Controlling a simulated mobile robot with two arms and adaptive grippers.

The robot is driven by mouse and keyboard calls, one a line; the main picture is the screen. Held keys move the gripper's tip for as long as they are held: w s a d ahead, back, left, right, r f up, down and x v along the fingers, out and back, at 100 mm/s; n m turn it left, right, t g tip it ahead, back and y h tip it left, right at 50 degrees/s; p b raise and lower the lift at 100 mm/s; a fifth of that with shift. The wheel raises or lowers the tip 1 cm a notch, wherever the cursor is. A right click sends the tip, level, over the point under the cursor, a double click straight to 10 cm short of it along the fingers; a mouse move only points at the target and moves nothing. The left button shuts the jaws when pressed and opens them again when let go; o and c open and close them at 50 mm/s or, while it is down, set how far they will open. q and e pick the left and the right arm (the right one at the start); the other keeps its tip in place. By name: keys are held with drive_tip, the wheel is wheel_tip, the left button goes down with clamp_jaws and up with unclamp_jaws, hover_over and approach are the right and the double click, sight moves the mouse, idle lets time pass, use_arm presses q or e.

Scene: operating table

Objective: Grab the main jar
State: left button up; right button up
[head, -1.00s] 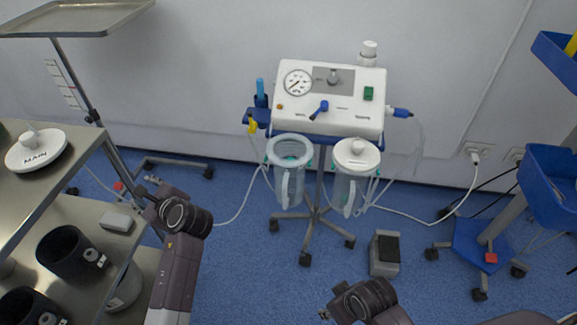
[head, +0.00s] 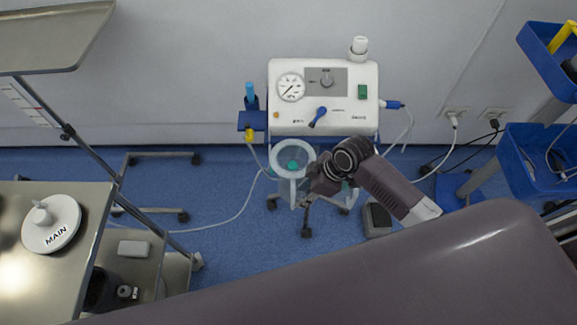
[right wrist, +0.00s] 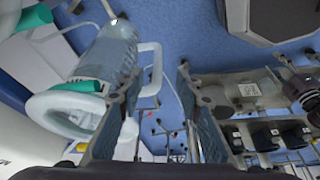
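The open clear jar (head: 291,163) hangs at the front left of the white suction unit (head: 323,97); I take it as the main jar. My right gripper (head: 318,186) is at its right side, by the handle. In the right wrist view the jar (right wrist: 108,52) is at left, with a pale rim and a handle (right wrist: 155,68). The gripper (right wrist: 161,84) is open there, the handle showing between its fingers; contact cannot be told. The white lid marked MAIN (head: 51,224) lies on the steel table at left. My left gripper is not in view.
My right arm hides the second jar's place. A foot pedal (head: 377,219) is on the floor. A cart with blue bins (head: 540,160) stands at right. The steel table (head: 25,280) and a tray stand (head: 60,45) are at left. Hoses and cables run around the unit.

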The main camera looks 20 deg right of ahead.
drive_tip(key=shift+d+x, duration=0.1)
drive_tip(key=shift+x, duration=1.8)
drive_tip(key=shift+d+x, duration=0.15)
drive_tip(key=shift+x, duration=1.75)
drive_tip(key=shift+w+f, duration=0.1)
drive_tip(key=shift+c, duration=0.4)
clamp_jaws()
